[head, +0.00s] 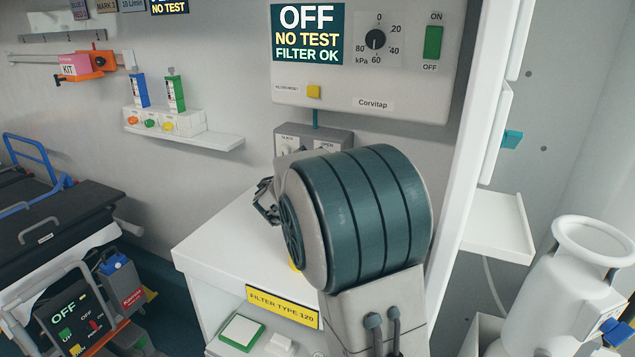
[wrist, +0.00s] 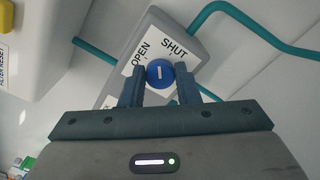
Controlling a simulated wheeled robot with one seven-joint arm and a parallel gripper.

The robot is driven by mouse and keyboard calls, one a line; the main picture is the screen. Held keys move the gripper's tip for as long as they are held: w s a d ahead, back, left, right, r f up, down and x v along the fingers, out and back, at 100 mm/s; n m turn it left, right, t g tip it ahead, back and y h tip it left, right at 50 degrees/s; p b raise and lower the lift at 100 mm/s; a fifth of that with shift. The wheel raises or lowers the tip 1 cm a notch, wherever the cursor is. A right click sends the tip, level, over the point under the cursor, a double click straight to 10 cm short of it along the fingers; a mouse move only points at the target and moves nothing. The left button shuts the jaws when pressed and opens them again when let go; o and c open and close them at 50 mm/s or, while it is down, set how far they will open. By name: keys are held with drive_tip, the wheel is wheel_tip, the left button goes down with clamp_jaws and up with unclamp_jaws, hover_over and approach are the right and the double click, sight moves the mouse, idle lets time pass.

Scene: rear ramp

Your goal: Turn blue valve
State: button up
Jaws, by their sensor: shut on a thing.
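The blue valve (wrist: 160,79) is a round blue knob with a short white line, seen in the wrist view. It sits on a grey box (wrist: 204,36) with a white plate lettered OPEN and SHUT. The white line stands roughly upright in the picture, and I cannot tell which word it points to. My gripper (wrist: 160,70) is shut on the knob, one finger on each side. In the head view the grey box (head: 342,134) shows below the Corvitap panel, but my wrist hides the valve and fingers.
The Corvitap panel (head: 400,75) hangs above, with a dial, a green switch and a display reading OFF, NO TEST, FILTER OK. A teal pipe (wrist: 272,42) runs from the box. A white cabinet (head: 215,240) stands below my wrist. A white wall edge (head: 487,110) is close on the right.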

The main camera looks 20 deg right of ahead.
drive_tip(key=m+b, duration=0.6)
drive_tip(key=b, duration=0.6)
drive_tip(key=shift+a+f+m+b, duration=0.1)
drive_tip(key=shift+a+m+b, duration=0.05)
drive_tip(key=shift+m+b, duration=0.45)
drive_tip(key=shift+b, duration=0.1)
drive_tip(key=o, duration=1)
drive_tip(key=shift+a, duration=0.2)
drive_tip(key=shift+c, duration=0.2)
drive_tip(key=shift+d, duration=0.1)
drive_tip(key=shift+d, duration=0.1)
drive_tip(key=shift+s, duration=0.15)
